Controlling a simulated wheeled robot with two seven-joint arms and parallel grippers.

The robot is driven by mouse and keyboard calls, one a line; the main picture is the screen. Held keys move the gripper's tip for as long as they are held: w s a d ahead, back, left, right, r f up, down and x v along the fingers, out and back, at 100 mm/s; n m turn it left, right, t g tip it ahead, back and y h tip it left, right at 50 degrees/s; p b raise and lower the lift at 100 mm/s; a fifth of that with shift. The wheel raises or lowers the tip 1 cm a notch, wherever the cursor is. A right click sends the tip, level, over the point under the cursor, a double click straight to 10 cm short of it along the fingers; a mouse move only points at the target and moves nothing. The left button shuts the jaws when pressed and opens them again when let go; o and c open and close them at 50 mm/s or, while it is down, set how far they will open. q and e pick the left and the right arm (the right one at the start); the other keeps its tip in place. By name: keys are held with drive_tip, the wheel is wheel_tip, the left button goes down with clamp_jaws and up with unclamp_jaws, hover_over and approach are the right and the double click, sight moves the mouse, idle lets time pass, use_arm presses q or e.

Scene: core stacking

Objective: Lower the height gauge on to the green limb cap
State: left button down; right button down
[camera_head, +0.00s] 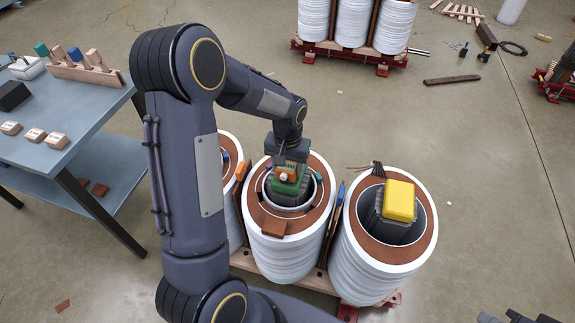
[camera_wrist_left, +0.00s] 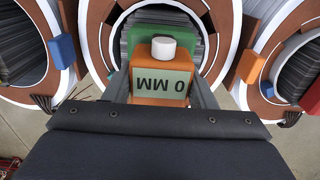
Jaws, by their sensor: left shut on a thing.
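The height gauge (camera_wrist_left: 162,78) is an orange block with a white knob on top and a display reading 0 MM, upside down in the left wrist view. My left gripper (camera_head: 288,163) is shut on it, fingers at both sides. The green limb cap (camera_wrist_left: 140,38) sits on the grey core limb inside the middle coil; it also shows in the head view (camera_head: 303,184). The gauge is over the cap; whether they touch I cannot tell. Dark parts cut off at the head view's bottom right edge may be my right gripper (camera_head: 515,316).
The right coil (camera_head: 385,285) holds a limb with a yellow cap (camera_head: 399,201). The left coil (camera_head: 230,150) is mostly hidden by my arm. Orange and blue pieces stand between coils. A blue-topped workbench (camera_head: 75,115) stands at left. The floor at right is mostly clear.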

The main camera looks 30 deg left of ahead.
use_arm(q)
drive_tip(key=shift+f, duration=0.25)
drive_tip(key=c, duration=0.5)
unclamp_jaws()
drive_tip(key=shift+r, duration=0.1)
wheel_tip(320, 180, up, 8)
drive_tip(key=shift+f+p, duration=0.15)
drive_tip(key=shift+p, duration=0.25)
drive_tip(key=s+d+r+t+h+p, duration=0.1)
drive_tip(key=s+d+r+t+p, duration=0.1)
drive_tip(key=s+r, duration=0.4)
drive_tip(key=s+d+r+t+h+p, duration=0.1)
drive_tip(key=s+d+r+p, duration=0.2)
drive_tip(key=s+r, duration=0.3)
drive_tip(key=s+d+r+m+t+h+p, duration=0.1)
drive_tip(key=s+r+p, duration=0.3)
drive_tip(key=s, duration=0.6)
drive_tip(key=shift+d+r+t+h, duration=0.2)
drive_tip(key=shift+d+r+t, duration=0.2)
drive_tip(key=shift+r, duration=0.2)
drive_tip(key=shift+d+r+t+h, duration=0.25)
drive_tip(key=shift+r+t, duration=0.15)
drive_tip(key=shift+r, duration=0.15)
